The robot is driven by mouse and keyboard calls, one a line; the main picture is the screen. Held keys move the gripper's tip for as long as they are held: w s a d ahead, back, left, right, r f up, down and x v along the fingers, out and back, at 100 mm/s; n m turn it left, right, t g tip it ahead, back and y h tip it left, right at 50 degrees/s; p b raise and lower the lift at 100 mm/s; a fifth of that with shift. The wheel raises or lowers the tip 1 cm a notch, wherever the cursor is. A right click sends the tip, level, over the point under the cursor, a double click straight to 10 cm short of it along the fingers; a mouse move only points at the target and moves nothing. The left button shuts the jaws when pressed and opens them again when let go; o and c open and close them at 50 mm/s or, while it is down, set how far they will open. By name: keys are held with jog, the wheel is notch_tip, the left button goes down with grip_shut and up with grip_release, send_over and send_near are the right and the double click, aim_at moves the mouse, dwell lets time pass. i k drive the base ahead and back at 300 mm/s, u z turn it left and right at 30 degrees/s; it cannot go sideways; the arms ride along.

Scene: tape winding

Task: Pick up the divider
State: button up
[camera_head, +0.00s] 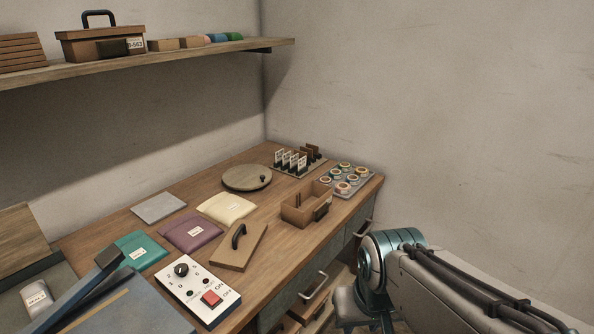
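I cannot tell for sure which thing is the divider. Several small upright plates, some with white labelled faces (290,162) and some brown (312,152), stand in a rack at the back right of the wooden bench (262,262). An open wooden box (298,214) with a dark handle on its side stands nearer, with small dark upright parts inside it. My arm (385,262) is at the lower right, beyond the bench's front edge and apart from these things. My gripper's fingers do not show.
A grey tray of tape rolls (347,178) sits beside the rack. A round wooden disc (247,177), coloured pouches (191,232), a board with a black handle (238,246) and a switch box (197,290) lie on the bench. Drawers (308,295) below appear open. A shelf (200,56) hangs above.

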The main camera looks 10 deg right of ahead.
aim_at(301, 154)
jog(key=u, duration=1.1)
jog(key=k, duration=0.1)
jog(key=z, duration=2.25)
jog(key=i, duration=1.25)
jog(key=u, duration=0.6)
jog(key=i, duration=1.1)
jog(key=u, duration=1)
